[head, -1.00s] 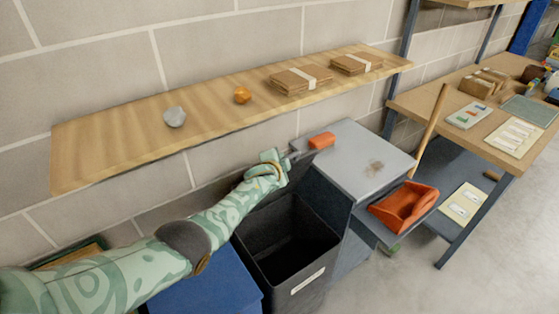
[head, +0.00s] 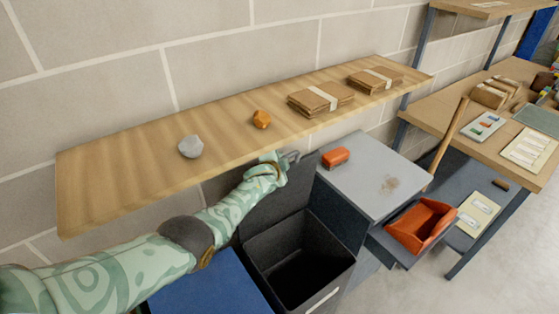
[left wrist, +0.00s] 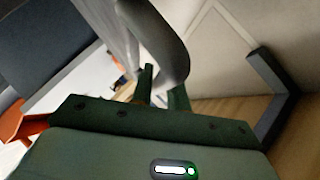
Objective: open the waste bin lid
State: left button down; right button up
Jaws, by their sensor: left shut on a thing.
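The dark waste bin (head: 320,292) stands open below the shelf in the head view, its empty-looking inside dark. Its lid (head: 277,208) stands raised at the back of the opening, on the wall side. My left gripper (head: 284,161) is at the lid's top edge, shut on the lid's grey handle (head: 292,157). In the left wrist view the curved grey handle (left wrist: 163,40) passes by the green fingers of my left gripper (left wrist: 161,88). The exact contact is partly hidden. My right gripper is not in view.
A wooden shelf (head: 120,185) runs just above my left gripper, carrying a grey lump, an orange lump and cardboard bundles. A blue lid (head: 205,285) is left of the bin. A grey cabinet top (head: 365,180) with an orange block (head: 335,157) and an orange scoop (head: 422,225) are right.

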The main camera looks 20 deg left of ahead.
pick_arm(q)
jog(key=c, duration=1.4)
grip_release()
jog(key=shift+o, duration=0.2)
jog(key=p+v, duration=1.1)
jog(key=v, duration=0.5)
jog(key=shift+s, duration=0.2)
